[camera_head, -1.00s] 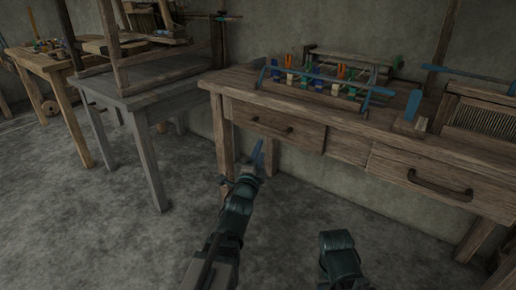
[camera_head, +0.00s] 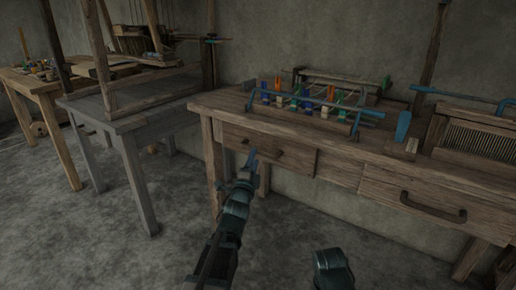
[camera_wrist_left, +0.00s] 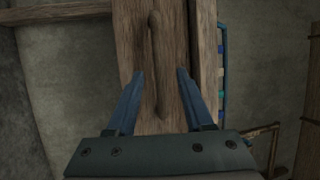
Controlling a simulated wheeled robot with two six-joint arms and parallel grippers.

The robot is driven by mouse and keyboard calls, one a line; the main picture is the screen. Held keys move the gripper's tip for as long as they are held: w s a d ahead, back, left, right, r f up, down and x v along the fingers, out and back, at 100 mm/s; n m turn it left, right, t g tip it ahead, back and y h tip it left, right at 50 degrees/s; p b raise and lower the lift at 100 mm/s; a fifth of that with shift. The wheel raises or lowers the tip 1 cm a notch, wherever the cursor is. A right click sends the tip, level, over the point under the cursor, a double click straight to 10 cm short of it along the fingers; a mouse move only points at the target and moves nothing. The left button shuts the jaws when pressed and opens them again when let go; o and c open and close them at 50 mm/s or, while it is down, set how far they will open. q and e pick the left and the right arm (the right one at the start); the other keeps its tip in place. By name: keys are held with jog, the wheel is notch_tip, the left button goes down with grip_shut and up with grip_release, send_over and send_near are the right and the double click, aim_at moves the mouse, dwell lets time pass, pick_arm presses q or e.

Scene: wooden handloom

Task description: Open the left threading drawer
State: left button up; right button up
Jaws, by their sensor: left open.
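The left threading drawer (camera_head: 300,161) is a wooden front under the left part of the workbench top and looks shut. Its dark handle (camera_head: 277,153) is partly hidden behind my left gripper (camera_head: 251,158) in the head view. In the left wrist view the drawer front (camera_wrist_left: 135,45) stands upright in the picture, with the long handle (camera_wrist_left: 155,60) running down it. My left gripper's blue fingers (camera_wrist_left: 160,73) are open and empty, one on each side of the handle's lower part in that view. I cannot tell how far they are from it.
A second drawer (camera_head: 390,192) with a dark handle (camera_head: 432,207) is at the right. A rack of coloured spools (camera_head: 310,102) and a blue-headed tool (camera_head: 403,127) stand on the workbench (camera_head: 225,104). A grey table (camera_head: 130,122) stands to the left.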

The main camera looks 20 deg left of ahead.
pick_arm(q)
jog(key=w, duration=0.5)
jog(key=shift+a+r+p, duration=0.15)
jog(key=shift+r+p, duration=0.15)
jog(key=shift+r, duration=0.1)
jog(key=shift+s, duration=0.1)
grip_shut()
dwell(0.9)
